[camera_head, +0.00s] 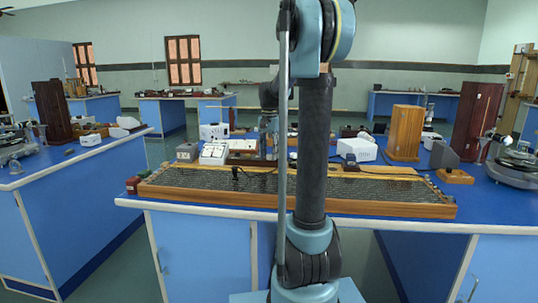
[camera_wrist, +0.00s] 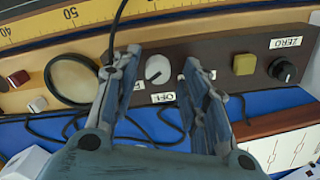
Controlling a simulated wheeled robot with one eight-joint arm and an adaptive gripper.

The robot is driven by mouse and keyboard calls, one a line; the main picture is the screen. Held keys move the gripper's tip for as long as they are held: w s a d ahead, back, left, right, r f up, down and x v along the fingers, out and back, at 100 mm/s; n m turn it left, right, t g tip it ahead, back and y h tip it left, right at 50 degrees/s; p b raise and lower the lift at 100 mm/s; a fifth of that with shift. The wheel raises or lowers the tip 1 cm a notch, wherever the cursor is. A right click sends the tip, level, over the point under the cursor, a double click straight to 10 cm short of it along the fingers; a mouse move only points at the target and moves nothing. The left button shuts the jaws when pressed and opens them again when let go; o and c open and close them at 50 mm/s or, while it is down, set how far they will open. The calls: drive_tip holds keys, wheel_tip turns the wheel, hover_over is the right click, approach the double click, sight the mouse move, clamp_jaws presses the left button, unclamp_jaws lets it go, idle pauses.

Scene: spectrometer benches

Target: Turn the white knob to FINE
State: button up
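The white knob (camera_wrist: 158,70) shows in the wrist view on a brown panel, with a thin mark on its face whose setting I cannot read surely. A white label reading OFF (camera_wrist: 163,97) sits below it, and another label (camera_wrist: 137,85) at its lower left is partly hidden by a finger. My gripper (camera_wrist: 161,58) is open, with one fingertip left of the knob and one right of it, both apart from it. Whether the fingertips are at the knob's height is unclear. In the head view my arm hides the knob.
A black knob (camera_wrist: 283,70) under a ZERO label (camera_wrist: 286,43), a yellow button (camera_wrist: 244,64) and a round dial or lens (camera_wrist: 72,79) share the panel. A dark cable runs beside the left finger. A long wooden scale board (camera_head: 210,199) lies along the blue bench's front edge.

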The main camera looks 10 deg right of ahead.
drive_tip(key=shift+s+r, duration=0.1)
wheel_tip(320, 180, up, 12)
idle(0.8)
